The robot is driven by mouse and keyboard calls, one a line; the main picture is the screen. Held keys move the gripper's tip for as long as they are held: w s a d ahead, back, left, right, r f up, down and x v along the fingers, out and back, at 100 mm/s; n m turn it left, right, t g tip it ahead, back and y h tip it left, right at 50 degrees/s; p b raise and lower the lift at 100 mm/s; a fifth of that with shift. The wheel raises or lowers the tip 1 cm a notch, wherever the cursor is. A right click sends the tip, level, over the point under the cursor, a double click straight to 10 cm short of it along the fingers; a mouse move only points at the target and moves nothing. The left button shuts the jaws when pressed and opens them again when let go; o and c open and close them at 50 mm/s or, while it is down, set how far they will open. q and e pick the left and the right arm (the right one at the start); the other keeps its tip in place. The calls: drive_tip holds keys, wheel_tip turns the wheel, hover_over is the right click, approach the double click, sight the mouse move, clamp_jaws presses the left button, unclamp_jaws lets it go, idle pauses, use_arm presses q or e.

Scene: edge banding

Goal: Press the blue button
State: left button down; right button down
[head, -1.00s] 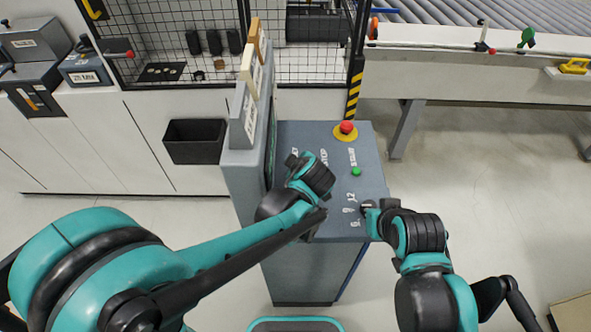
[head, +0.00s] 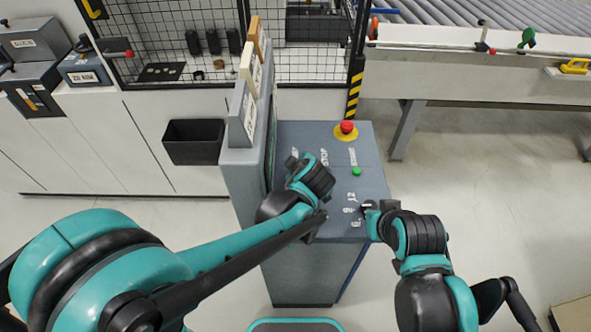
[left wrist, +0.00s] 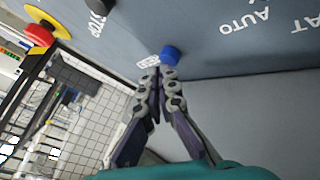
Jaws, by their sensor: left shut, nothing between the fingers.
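The blue button (left wrist: 171,54) shows in the left wrist view, on the grey panel just beyond my left fingertips. My left gripper (left wrist: 160,74) is shut and empty, with its tips at or very near the button; I cannot tell whether they touch. In the head view my left wrist hides the button and most of the left gripper. The grey console top (head: 300,135) carries a green button (head: 356,171) and a red mushroom button on a yellow disc (head: 346,129). My right gripper (head: 367,206) is over the console's right edge; its fingers are too small to judge.
An upright grey cabinet (head: 240,165) with label plates stands along the console's left side. A black bin (head: 194,141) hangs on the white cabinets behind. A mesh guard (head: 180,45) rises at the back. A roller conveyor (head: 480,15) is at the back right.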

use_arm(q)
drive_tip(key=shift+f+b, duration=0.4)
drive_tip(key=shift+f, duration=0.05)
use_arm(e)
drive_tip(key=shift+f, duration=0.45)
use_arm(q)
drive_tip(key=shift+r, duration=0.1)
use_arm(e)
drive_tip(key=shift+r, duration=0.1)
use_arm(q)
drive_tip(key=shift+r+p, duration=0.7)
drive_tip(key=shift+r, duration=0.1)
use_arm(e)
drive_tip(key=shift+r, duration=0.65)
use_arm(q)
drive_tip(key=shift+r, duration=0.1)
